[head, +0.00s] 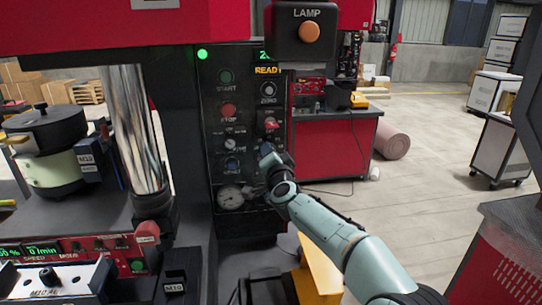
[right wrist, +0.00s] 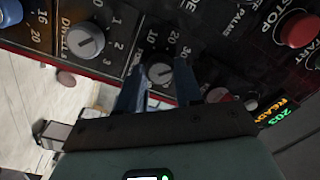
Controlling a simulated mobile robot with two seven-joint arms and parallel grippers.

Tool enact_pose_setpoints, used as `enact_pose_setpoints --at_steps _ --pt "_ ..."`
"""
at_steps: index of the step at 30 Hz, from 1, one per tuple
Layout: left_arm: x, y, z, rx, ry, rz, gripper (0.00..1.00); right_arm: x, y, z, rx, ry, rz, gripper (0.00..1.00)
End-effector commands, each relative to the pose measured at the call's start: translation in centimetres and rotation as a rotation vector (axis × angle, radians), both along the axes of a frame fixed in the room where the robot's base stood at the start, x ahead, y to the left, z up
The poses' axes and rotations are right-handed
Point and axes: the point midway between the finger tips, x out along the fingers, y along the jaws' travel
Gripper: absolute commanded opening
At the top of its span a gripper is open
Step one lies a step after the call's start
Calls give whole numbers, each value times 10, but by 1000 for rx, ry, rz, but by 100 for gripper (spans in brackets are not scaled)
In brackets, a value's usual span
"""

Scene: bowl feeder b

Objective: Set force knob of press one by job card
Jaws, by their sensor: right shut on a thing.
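The press's dark control panel (head: 240,135) stands in the middle of the head view, with a column of knobs and buttons. My right gripper (head: 267,152) reaches to its right-hand column. In the right wrist view, its two fingers stand around a grey round knob (right wrist: 160,73) with a scale of 10, 20 and 30, shut on it. No job card is readable. My left gripper is not in view.
A red stop button (right wrist: 298,30) and the READY display (right wrist: 278,115) are near the gripper. A lamp box (head: 304,30) hangs above the panel. A shiny column (head: 135,130) stands to the left. The floor at right is partly clear.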

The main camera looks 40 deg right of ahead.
Motion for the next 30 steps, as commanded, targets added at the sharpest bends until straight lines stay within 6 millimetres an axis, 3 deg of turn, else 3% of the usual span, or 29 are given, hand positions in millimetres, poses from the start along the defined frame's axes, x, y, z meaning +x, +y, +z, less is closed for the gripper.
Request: enact_pose_setpoints --at_steps 8,9,11,12,23,30 --pt "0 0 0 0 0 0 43 0 0 0 2 1 0 5" --pt "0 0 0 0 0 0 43 0 0 0 1 1 0 38" --pt "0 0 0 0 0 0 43 0 0 0 1 1 0 58" --pt "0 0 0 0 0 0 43 0 0 0 1 1 0 61" --pt "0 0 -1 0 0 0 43 -4 2 0 0 0 0 61" --pt "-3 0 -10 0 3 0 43 -40 21 -1 1 -2 2 61"
